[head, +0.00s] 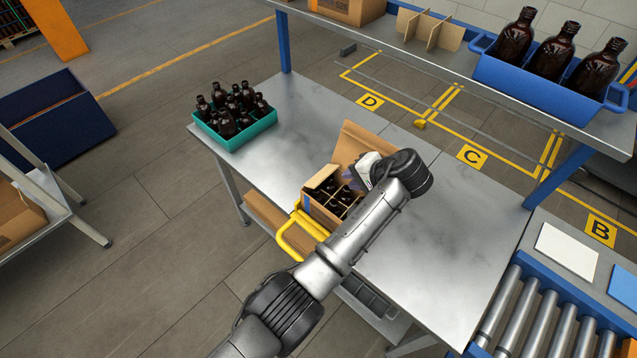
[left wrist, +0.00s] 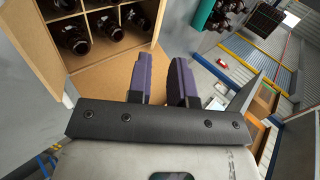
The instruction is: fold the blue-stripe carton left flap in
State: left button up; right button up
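The carton (head: 318,211) stands open on the steel table, with dark bottles in its divided cells and a small blue mark on its left side. A large flap (head: 357,140) stands up at its far side, and a smaller pale flap (head: 322,177) shows at its left. My left gripper (head: 366,170) is at the carton's far right edge, partly hidden by my wrist. In the left wrist view its two purple-padded fingers (left wrist: 161,80) are apart with a gap between them. A brown cardboard panel (left wrist: 100,80) lies behind them, beside the bottle cells. My right gripper is not in view.
A teal crate (head: 236,137) of bottles stands at the table's far left. A yellow handle-like frame (head: 287,240) is at the front edge by the carton. A blue bin (head: 540,87) of bottles sits on the raised shelf. The table's right side is clear.

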aim_at(321, 180)
pick_arm(q)
jog(key=b+x, duration=0.2)
jog(key=x, duration=1)
jog(key=shift+s+a, duration=0.1)
jog(key=shift+s, duration=0.05)
jog(key=shift+x, duration=0.95)
jog(key=shift+r, duration=0.1)
